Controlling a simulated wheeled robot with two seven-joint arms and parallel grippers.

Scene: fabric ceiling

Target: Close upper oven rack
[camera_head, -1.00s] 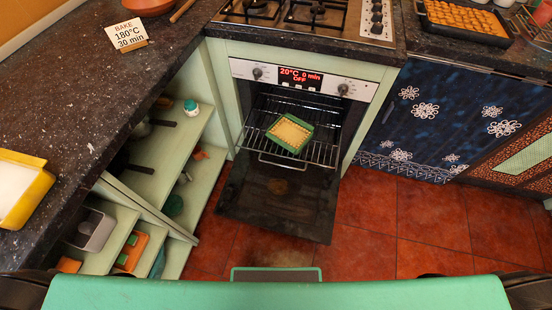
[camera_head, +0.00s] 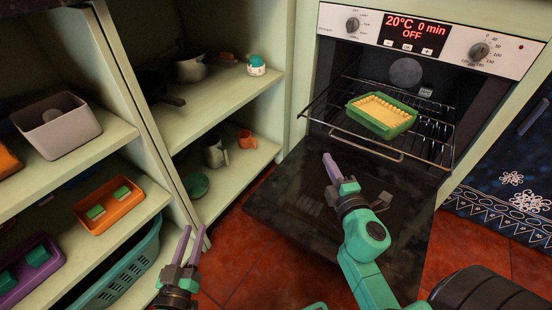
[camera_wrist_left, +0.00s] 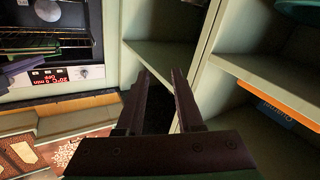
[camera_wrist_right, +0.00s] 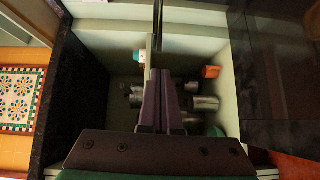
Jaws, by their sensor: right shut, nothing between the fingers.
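The upper oven rack (camera_head: 367,143) is a dark wire rack pulled out over the lowered oven door. It carries a green baking dish (camera_head: 384,115) with pale yellow contents. The oven door (camera_head: 290,206) hangs open below it. My right gripper (camera_head: 331,166) is shut and empty, above the open door and just in front of the rack's left front edge, apparently apart from it. Its shut fingers also show in the right wrist view (camera_wrist_right: 160,90). My left gripper (camera_head: 190,237) is open and empty beside the shelves; its spread fingers show in the left wrist view (camera_wrist_left: 160,80).
The oven panel (camera_head: 428,37) reads 20°C, 0 min, OFF. Open shelves at left hold a grey container (camera_head: 56,124), an orange tray (camera_head: 108,206), a teal basket (camera_head: 122,266) and an orange mug (camera_head: 246,139). A blue patterned cabinet (camera_head: 515,160) stands right of the oven.

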